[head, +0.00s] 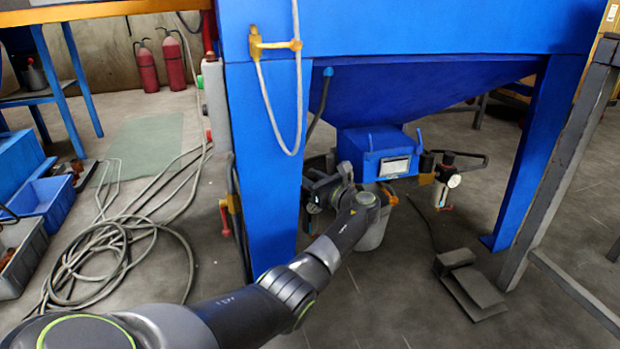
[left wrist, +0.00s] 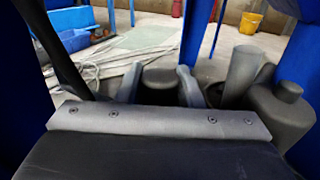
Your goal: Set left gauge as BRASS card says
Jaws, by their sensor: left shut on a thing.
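My left gripper (head: 322,184) is under the blue machine, beside its front leg. In the left wrist view its two grey fingers (left wrist: 160,88) are shut on a dark round knob (left wrist: 160,76), one finger on each side. A gauge (head: 313,208) shows partly just below the gripper in the head view; its face is seen edge-on and its reading cannot be told. A second gauge (head: 454,181) with a white dial hangs on the right side of the blue box. A pale card (head: 394,167) is on the blue box; its writing is too small to read. My right gripper is not in view.
The blue leg (head: 262,170) stands close left of my left gripper. A grey bucket (head: 375,232) is below the blue box (head: 370,143). A foot pedal (head: 468,285) lies on the floor at right. Coiled hoses (head: 105,245) cover the floor at left.

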